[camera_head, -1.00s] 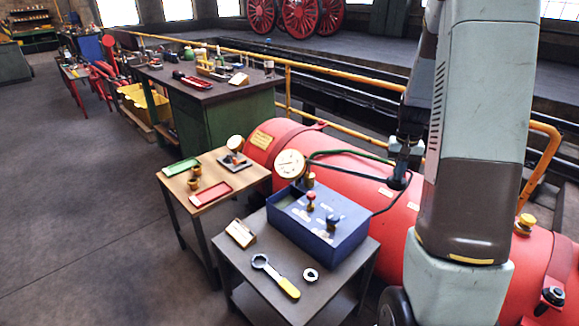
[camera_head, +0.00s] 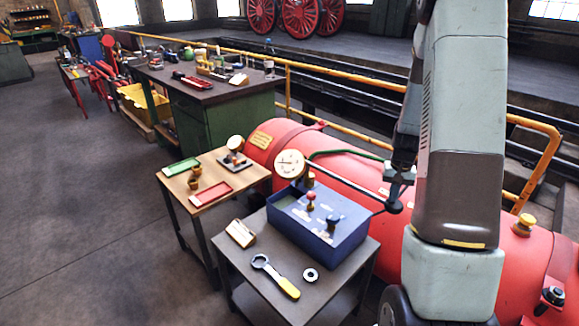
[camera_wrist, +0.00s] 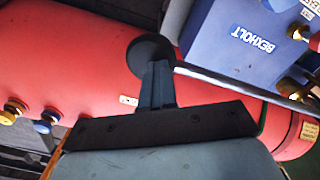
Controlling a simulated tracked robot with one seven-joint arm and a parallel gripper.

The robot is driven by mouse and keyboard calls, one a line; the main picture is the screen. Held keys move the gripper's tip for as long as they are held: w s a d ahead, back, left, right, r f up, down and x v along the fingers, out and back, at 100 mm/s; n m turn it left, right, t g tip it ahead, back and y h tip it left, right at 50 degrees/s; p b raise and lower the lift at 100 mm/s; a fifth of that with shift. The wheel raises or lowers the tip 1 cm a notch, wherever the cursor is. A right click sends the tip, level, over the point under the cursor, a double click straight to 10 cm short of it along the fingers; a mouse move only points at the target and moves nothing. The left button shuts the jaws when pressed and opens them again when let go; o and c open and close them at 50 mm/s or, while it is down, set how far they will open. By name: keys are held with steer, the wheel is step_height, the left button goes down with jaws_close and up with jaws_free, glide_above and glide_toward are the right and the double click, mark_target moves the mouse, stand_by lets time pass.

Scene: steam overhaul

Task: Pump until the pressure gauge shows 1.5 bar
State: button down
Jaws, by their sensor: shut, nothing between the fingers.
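The blue pump box (camera_head: 316,226) stands on a small grey table, and its "BEXHOLT" side shows in the wrist view (camera_wrist: 245,50). A white-faced round gauge (camera_head: 289,163) rises behind it; its needle is too small to read surely. My gripper (camera_head: 398,190) is shut and empty, just above the knob. In the wrist view my closed fingers (camera_wrist: 158,70) overlap the black knob (camera_wrist: 150,48); they appear to touch it.
A red tank (camera_head: 345,178) lies behind the pump. A yellow-handled wrench (camera_head: 275,277), a metal ring (camera_head: 310,275) and a small tan sign (camera_head: 240,233) are on the grey table. A wooden table (camera_head: 215,170) with red and green trays stands left. Open floor lies further left.

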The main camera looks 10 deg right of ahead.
mark_target(390, 205)
steer(key=shift+f, duration=2.55)
step_height(390, 205, up, 16)
steer(key=shift+f, duration=0.25)
steer(key=shift+f, duration=7.75)
step_height(390, 205, up, 16)
steer(key=shift+f, duration=0.1)
